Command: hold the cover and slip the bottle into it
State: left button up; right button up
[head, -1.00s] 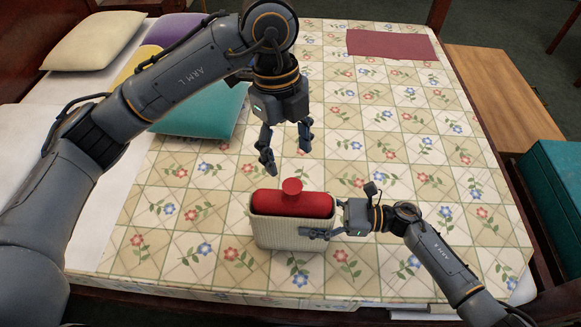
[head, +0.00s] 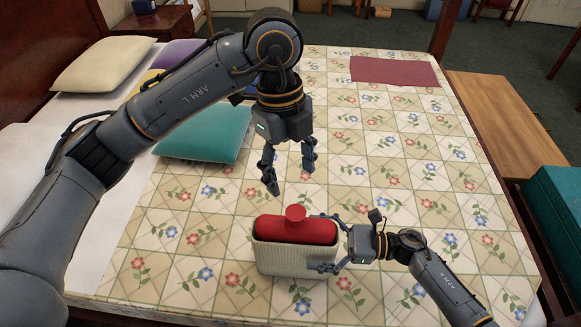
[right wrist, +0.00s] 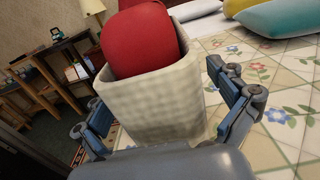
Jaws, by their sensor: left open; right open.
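The cream ribbed cover (head: 285,262) stands upright on the bed, open side up. In the right wrist view the bottle (right wrist: 142,42) rises from the cover (right wrist: 155,100). My left gripper (head: 289,178) is open and empty above the cap, pointing down. My right gripper (head: 328,243) is open at the cover's right end, one finger on each side. A gap shows beside one finger in the wrist view.
The flowered quilt (head: 400,190) is clear around the cover. A teal pillow (head: 205,135) and a cream pillow (head: 103,64) lie at the left. A dark red cloth (head: 394,71) lies at the far right. A wooden bench (head: 505,120) and teal box (head: 555,210) stand beyond the bed's right edge.

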jog(key=d, duration=1.2)
